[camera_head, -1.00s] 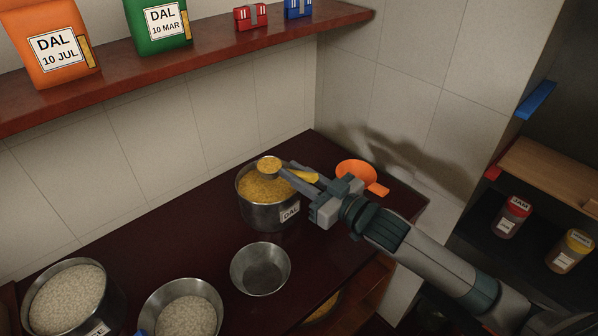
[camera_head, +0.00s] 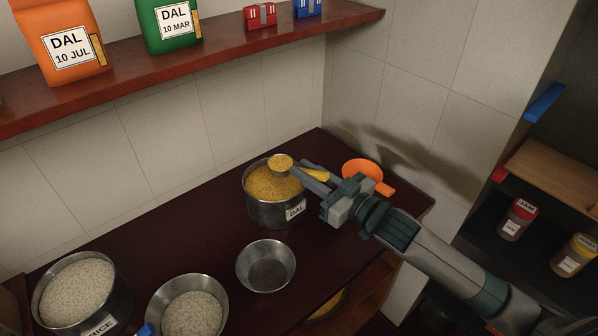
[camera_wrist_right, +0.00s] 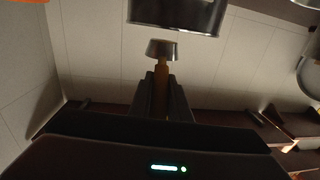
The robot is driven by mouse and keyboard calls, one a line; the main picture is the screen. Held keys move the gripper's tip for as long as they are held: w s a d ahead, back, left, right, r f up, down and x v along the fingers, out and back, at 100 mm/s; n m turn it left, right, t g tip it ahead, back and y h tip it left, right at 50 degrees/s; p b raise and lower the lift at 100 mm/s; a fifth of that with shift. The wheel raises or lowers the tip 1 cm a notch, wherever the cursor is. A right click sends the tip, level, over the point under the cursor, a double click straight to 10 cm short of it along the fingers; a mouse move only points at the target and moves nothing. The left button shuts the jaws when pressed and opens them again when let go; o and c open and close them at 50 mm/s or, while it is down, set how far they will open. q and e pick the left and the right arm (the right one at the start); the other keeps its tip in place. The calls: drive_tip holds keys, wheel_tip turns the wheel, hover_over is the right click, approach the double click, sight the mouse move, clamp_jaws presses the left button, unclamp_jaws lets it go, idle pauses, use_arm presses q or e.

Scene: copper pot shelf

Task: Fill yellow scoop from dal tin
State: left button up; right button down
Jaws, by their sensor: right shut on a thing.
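The yellow scoop has a metal cup (camera_head: 281,163) full of yellow dal and a yellow handle (camera_head: 314,174). My right gripper (camera_head: 305,176) is shut on the handle and holds the scoop level above the right part of the dal tin. The dal tin (camera_head: 272,211) is a round metal tin labelled DAL, filled with yellow dal (camera_head: 268,185). In the right wrist view the scoop cup (camera_wrist_right: 162,50) stands out past the fingers (camera_wrist_right: 161,98), with the tin (camera_wrist_right: 178,14) at the top edge. My left gripper is not seen.
An empty metal bowl (camera_head: 266,267) stands in front of the tin. A rice tin (camera_head: 100,322) and a bowl of rice (camera_head: 190,312) are at the lower left. An orange funnel (camera_head: 364,173) lies behind my right gripper. A shelf (camera_head: 210,60) with dal packets runs above.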

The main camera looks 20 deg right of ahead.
drive_tip(key=shift+a, duration=0.1)
drive_tip(key=shift+w+a+r+p, duration=0.1)
drive_tip(key=shift+a+p, duration=0.1)
drive_tip(key=shift+a, duration=0.25)
drive_tip(key=shift+w+a+r+p, duration=0.1)
drive_tip(key=shift+a+p, duration=0.1)
drive_tip(key=shift+a, duration=0.2)
drive_tip(key=shift+w+a+f, duration=0.1)
drive_tip(key=shift+a+f, duration=0.05)
drive_tip(key=shift+a, duration=0.45)
drive_tip(key=shift+d, duration=0.1)
drive_tip(key=shift+s+d, duration=0.15)
drive_tip(key=shift+d, duration=0.6)
drive_tip(key=shift+s+d, duration=0.15)
drive_tip(key=shift+d, duration=0.55)
drive_tip(key=shift+a, duration=0.2)
